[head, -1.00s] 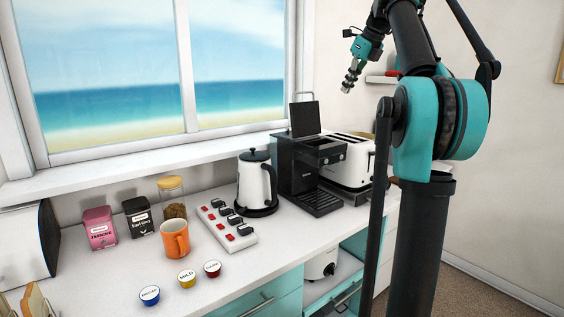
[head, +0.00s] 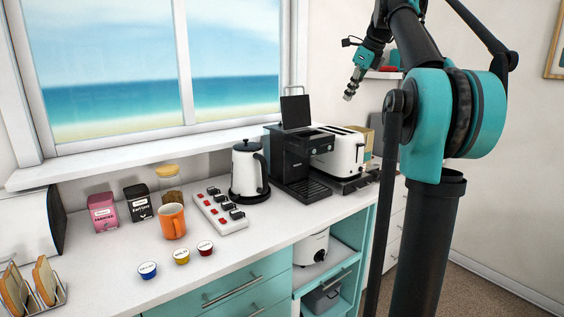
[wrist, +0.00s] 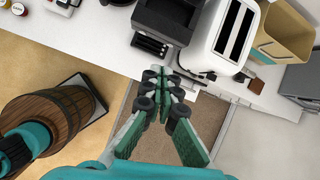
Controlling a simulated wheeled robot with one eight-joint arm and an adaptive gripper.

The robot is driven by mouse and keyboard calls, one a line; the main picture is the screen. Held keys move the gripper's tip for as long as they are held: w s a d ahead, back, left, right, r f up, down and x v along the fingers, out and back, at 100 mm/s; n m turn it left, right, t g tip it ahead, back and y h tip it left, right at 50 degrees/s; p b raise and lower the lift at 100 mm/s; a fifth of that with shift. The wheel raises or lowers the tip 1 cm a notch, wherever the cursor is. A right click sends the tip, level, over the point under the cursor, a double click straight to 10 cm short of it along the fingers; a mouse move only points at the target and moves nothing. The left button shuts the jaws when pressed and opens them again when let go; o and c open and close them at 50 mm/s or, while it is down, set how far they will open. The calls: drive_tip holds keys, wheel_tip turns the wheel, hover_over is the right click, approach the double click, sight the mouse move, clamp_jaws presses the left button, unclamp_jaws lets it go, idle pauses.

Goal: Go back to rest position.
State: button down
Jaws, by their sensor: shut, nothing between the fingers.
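My gripper (head: 349,96) is in the air to the right of the window in the head view, above the coffee machine and toaster. In the wrist view its green fingers (wrist: 165,88) are together with nothing between them. They point toward the counter edge near the toaster, and I see no contact with anything. My arm's raised links fill the right side of the head view and hide part of the wall and counter end.
The counter (head: 100,268) carries a black coffee machine (head: 290,150), a white toaster (head: 345,155), a kettle (head: 247,175), an orange mug (head: 172,222), a power strip (head: 220,210) and several coloured pods. A wall shelf (head: 384,75) is behind my gripper.

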drive_tip(key=s+a+f+n+h, duration=0.1)
drive_tip(key=s+f+n, duration=0.35)
drive_tip(key=f, duration=0.55)
drive_tip(key=s+a+f+n, duration=0.1)
drive_tip(key=s+f+n, duration=0.3)
drive_tip(key=f, duration=0.5)
drive_tip(key=s+a+f+n+h, duration=0.1)
drive_tip(key=s+f+n, duration=0.1)
drive_tip(key=f+n, duration=0.6)
drive_tip(key=s+f+n+h, duration=0.1)
drive_tip(key=s+f+n, duration=0.9)
drive_tip(key=s+f, duration=1.2)
wheel_tip(320, 180, down, 3)
drive_tip(key=shift+s+f, duration=0.1)
drive_tip(key=shift+s, duration=0.2)
